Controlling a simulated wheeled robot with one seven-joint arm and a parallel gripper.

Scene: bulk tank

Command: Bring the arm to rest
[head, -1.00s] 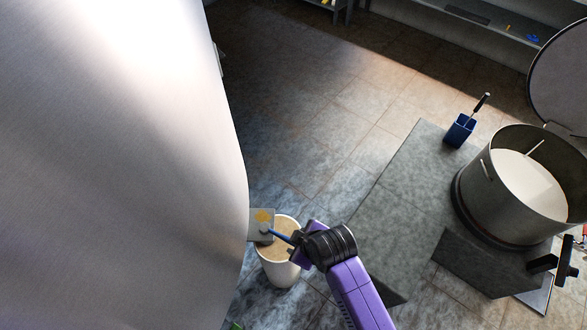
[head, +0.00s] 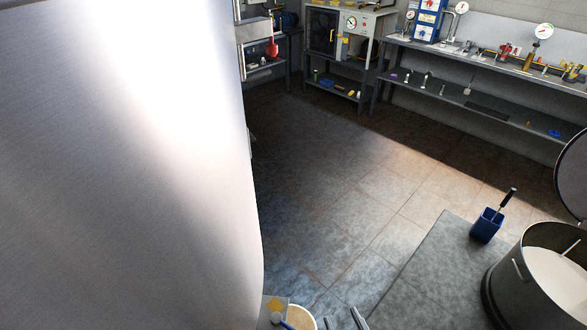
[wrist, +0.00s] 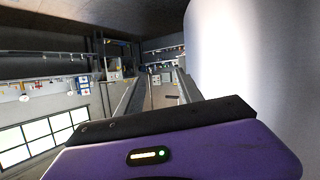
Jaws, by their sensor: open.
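My gripper (wrist: 161,77) shows in the wrist view with its two grey fingers spread apart and nothing between them. My purple wrist housing fills the bottom of that view. In the head view the arm is almost wholly out of the picture; a small grey piece at the bottom edge may be a fingertip. The big steel tank (head: 130,170) fills the left of the head view, and its smooth wall (wrist: 240,50) stands to the right of my gripper in the wrist view. The gripper looks clear of it.
A blue holder (head: 487,225) and a steel pot (head: 545,285) stand at right. Benches (head: 470,85) line the back. The middle floor (head: 350,200) is clear.

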